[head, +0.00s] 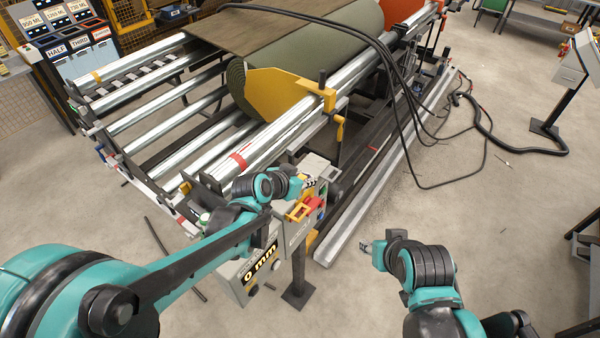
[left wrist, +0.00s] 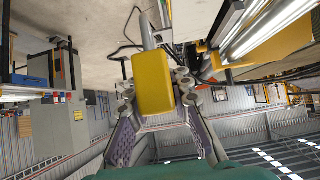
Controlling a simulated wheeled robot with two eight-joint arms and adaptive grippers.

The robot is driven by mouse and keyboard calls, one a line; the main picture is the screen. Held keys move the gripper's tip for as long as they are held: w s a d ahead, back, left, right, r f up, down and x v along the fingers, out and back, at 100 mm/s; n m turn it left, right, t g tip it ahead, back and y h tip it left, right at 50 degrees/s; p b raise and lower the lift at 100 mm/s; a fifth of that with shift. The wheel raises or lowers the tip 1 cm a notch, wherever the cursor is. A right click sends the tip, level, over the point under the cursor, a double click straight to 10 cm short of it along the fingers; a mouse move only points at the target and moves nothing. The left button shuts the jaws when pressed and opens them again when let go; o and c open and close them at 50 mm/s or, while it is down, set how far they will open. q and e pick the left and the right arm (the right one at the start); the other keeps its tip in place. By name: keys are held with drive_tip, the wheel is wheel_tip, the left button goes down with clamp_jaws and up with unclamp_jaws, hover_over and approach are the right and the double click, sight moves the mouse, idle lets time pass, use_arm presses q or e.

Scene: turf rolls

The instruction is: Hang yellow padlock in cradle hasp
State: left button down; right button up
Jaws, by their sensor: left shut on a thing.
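The yellow padlock (left wrist: 153,82) sits between the fingers of my left gripper (left wrist: 155,95) in the left wrist view, its grey shackle (left wrist: 147,32) pointing to the top of that picture. The left gripper is shut on the padlock's sides. In the head view my left gripper (head: 303,184) is over the control box beside the cradle, and I cannot make out the padlock there. I cannot pick out the hasp with certainty in either view. My right gripper (head: 368,248) is low over bare floor at the lower right, small and partly turned away; its opening is unclear.
A control box with a red and yellow part (head: 303,208) stands on a dark post. A grey box reading 0 mm (head: 258,268) is beside it. The cradle's steel rollers (head: 150,115) carry a green turf roll (head: 335,40) behind a yellow plate (head: 262,95). Black hoses hang at right.

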use_arm(q)
drive_tip(key=shift+d, duration=0.1)
drive_tip(key=shift+f, duration=0.1)
drive_tip(key=b, duration=0.6)
hover_over(305, 206)
wheel_tip(305, 206, down, 6)
drive_tip(key=shift+w+d+r, duration=0.1)
drive_tip(key=shift+w+d, duration=0.05)
idle(1.7)
drive_tip(key=shift+f+b, duration=2.25)
drive_tip(key=shift+f, duration=0.25)
drive_tip(key=c, duration=1.3)
unclamp_jaws()
drive_tip(key=shift+r, duration=0.1)
